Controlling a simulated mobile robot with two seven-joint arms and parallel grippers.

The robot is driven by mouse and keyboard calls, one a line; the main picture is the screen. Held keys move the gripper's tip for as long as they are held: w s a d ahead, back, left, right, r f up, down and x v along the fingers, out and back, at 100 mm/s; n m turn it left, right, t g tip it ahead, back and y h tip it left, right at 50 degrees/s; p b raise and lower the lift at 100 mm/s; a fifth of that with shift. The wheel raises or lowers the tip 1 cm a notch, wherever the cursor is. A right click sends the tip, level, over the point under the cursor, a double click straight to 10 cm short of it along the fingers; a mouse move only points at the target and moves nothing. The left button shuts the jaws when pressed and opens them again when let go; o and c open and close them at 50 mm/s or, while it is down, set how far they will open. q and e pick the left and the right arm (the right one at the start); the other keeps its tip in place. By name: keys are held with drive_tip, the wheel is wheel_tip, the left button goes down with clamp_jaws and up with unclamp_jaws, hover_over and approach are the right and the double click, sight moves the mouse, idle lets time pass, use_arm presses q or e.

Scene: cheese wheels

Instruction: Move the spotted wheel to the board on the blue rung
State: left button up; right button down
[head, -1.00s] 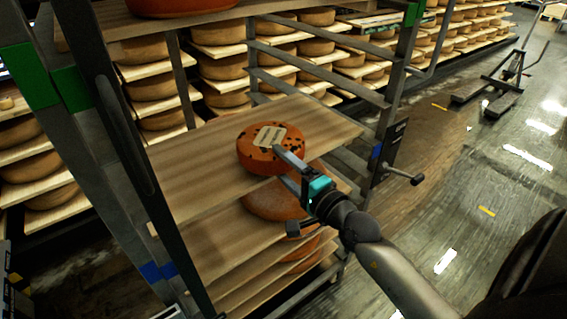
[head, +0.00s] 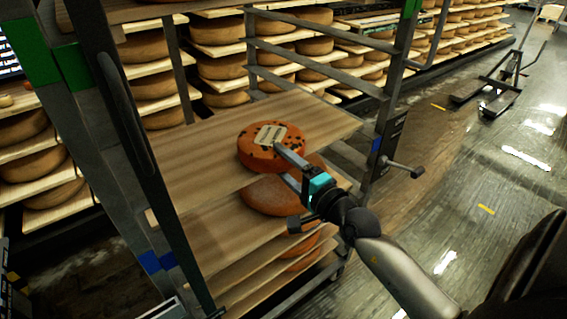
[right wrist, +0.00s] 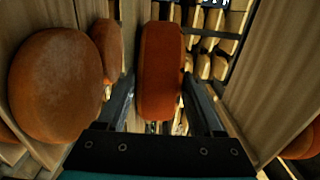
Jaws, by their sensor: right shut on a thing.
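The spotted wheel (head: 257,155) is orange with dark spots and a pale label on its top. It is level, at the front edge of a wooden board (head: 195,160), and I cannot tell whether it touches that board. My right gripper (head: 285,168) is shut on it, one finger above and one below. In the right wrist view the wheel (right wrist: 161,70) shows edge-on between the fingers. Blue marks show on the rack's left post (head: 158,262) and right post (head: 377,144), near this board's level. The blue rung itself is mostly hidden. My left gripper is not in view.
A plain orange wheel (head: 268,197) lies on the board below, close under my gripper. More boards are stacked beneath. The rack's left post (head: 125,120) and a handle (head: 405,168) at the right stand near. Open floor (head: 450,180) lies to the right.

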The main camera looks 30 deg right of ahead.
idle(0.5)
drive_tip(key=shift+c, duration=0.2)
unclamp_jaws()
drive_tip(key=shift+o, duration=0.2)
drive_tip(key=shift+a+f, duration=0.1)
drive_tip(key=shift+f, duration=0.35)
drive_tip(key=shift+r, duration=0.15)
drive_tip(key=s+d, duration=0.1)
drive_tip(key=s, duration=1.4)
drive_tip(key=shift+d, duration=0.15)
drive_tip(key=shift+s+r, duration=0.1)
